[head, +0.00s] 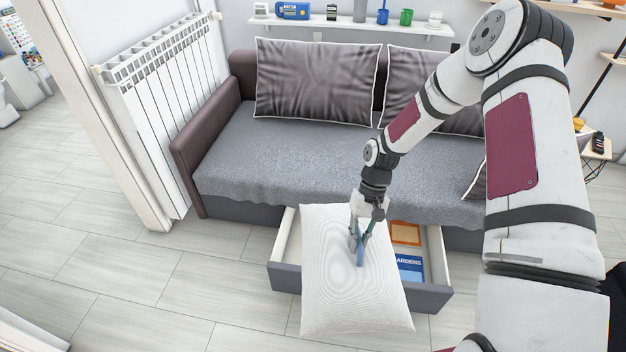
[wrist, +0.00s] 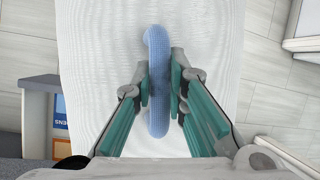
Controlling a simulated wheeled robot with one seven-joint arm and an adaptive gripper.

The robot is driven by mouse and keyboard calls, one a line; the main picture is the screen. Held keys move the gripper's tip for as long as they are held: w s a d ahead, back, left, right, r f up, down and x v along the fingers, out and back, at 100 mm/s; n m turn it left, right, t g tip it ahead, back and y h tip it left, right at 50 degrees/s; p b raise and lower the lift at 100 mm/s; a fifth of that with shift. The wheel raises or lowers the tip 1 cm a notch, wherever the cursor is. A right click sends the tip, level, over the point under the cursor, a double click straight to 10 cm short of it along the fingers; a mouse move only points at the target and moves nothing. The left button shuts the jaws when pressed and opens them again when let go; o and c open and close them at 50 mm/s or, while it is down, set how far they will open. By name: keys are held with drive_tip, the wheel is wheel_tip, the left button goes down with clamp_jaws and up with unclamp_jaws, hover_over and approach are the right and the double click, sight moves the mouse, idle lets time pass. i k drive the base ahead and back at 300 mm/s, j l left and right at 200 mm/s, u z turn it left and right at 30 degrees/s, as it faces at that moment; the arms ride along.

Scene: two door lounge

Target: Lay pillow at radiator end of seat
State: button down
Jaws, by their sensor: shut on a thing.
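The white pillow (head: 335,285) is over the open drawer at the front of the grey seat (head: 290,150), its near end reaching past the drawer front. I cannot tell whether it touches the drawer. A blue padded grip (wrist: 158,85) is at the middle of the pillow's upper face. My gripper (wrist: 160,88) is shut on this grip, one finger on each side; the head view shows my gripper (head: 360,247) pointing down at the pillow. The white radiator (head: 165,100) stands at the seat's left end, beyond the brown armrest (head: 207,145).
The open drawer (head: 430,298) holds a blue book (head: 409,266) and an orange item (head: 405,233), and juts into the floor space. Dark cushions (head: 315,82) lean along the seat back. The seat's left and middle surface is bare. Tiled floor (head: 150,290) is clear at the left.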

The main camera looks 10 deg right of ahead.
sight(261, 158)
drive_tip(key=i+j, duration=0.2)
drive_tip(key=j, duration=0.2)
drive_tip(key=i+j+z, duration=0.15)
drive_tip(key=j, duration=0.2)
drive_tip(key=i+j, duration=0.25)
drive_tip(key=j, duration=0.15)
drive_tip(key=i+j+z, duration=0.15)
drive_tip(key=j, duration=0.25)
drive_tip(key=i+j, duration=0.2)
drive_tip(key=j, duration=0.25)
drive_tip(key=i+j+z, duration=0.15)
drive_tip(key=j, duration=0.25)
drive_tip(key=i+j, duration=0.15)
drive_tip(key=j, duration=0.3)
drive_tip(key=i+j+z, duration=0.15)
drive_tip(key=j, duration=0.3)
